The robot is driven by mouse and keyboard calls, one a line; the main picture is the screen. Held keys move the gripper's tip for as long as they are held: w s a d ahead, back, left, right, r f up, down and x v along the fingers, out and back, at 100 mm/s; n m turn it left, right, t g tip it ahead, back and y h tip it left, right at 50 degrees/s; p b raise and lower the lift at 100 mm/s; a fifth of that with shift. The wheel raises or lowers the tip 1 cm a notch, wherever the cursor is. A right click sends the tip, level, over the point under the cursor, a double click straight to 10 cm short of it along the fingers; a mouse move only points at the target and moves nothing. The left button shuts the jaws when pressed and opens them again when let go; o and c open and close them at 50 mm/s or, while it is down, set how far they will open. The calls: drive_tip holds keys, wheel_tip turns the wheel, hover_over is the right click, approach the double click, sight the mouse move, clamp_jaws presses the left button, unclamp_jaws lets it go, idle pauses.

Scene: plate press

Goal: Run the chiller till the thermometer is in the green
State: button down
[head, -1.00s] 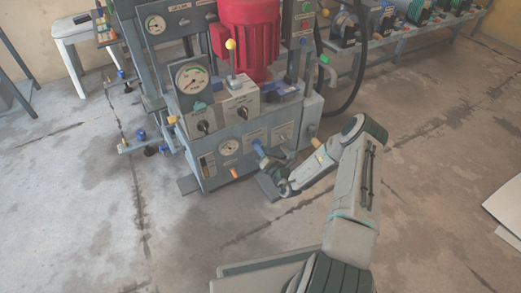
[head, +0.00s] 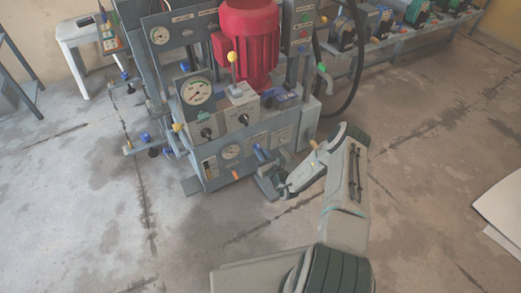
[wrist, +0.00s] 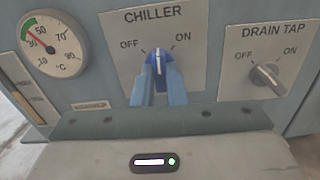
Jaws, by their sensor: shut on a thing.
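The chiller knob (wrist: 159,57) is blue with a white line, on a plate marked OFF at left and ON at right. Its white line stands about upright, between the two marks. My gripper (wrist: 159,75) is shut on the knob, one finger on each side. In the head view my gripper (head: 264,160) is at the low front of the machine. The round °C thermometer (wrist: 51,45) is left of the knob. Its red needle points up and left, between 30 and 50, by the green arc. It is small in the head view (head: 231,152).
The drain tap knob (wrist: 265,73) is to the right of the chiller plate. A larger gauge (head: 197,91) and two dark knobs sit above on the press, below the red motor (head: 246,40). The floor in front is clear.

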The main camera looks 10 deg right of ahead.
drive_tip(key=shift+n+p, duration=2.3)
drive_tip(key=shift+n, duration=2.4)
drive_tip(key=shift+f, duration=0.1)
drive_tip(key=c, duration=1.5)
unclamp_jaws()
drive_tip(key=shift+o, duration=0.2)
drive_tip(key=shift+s, duration=0.1)
drive_tip(key=p+v, duration=0.4)
drive_tip(key=v, duration=0.9)
drive_tip(key=shift+s, duration=0.35)
drive_tip(key=shift+d, duration=0.15)
